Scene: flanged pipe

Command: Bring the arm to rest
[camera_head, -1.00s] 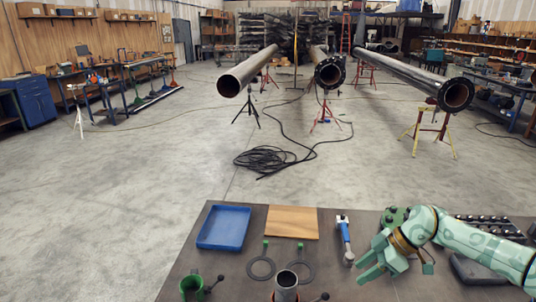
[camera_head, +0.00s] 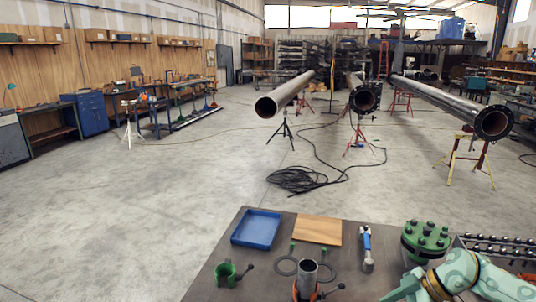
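My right arm comes in from the lower right corner. Its pale green gripper (camera_head: 404,291) is low over the right part of the dark workbench (camera_head: 228,262), cut off by the bottom edge of the view. I cannot tell how far its fingers are apart. It is in front of a green bolted flange (camera_head: 426,240) and right of a short upright pipe piece (camera_head: 307,276). I see nothing held in it, though the fingertips are mostly out of view. My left gripper is not in view.
On the bench are a blue tray (camera_head: 256,229), a wooden board (camera_head: 318,230), a blue-handled tool (camera_head: 367,250), dark rings (camera_head: 286,266), a green holder (camera_head: 226,273) and a rack of bolts (camera_head: 500,248). Long flanged pipes (camera_head: 491,123) rest on stands beyond; the floor between is mostly clear.

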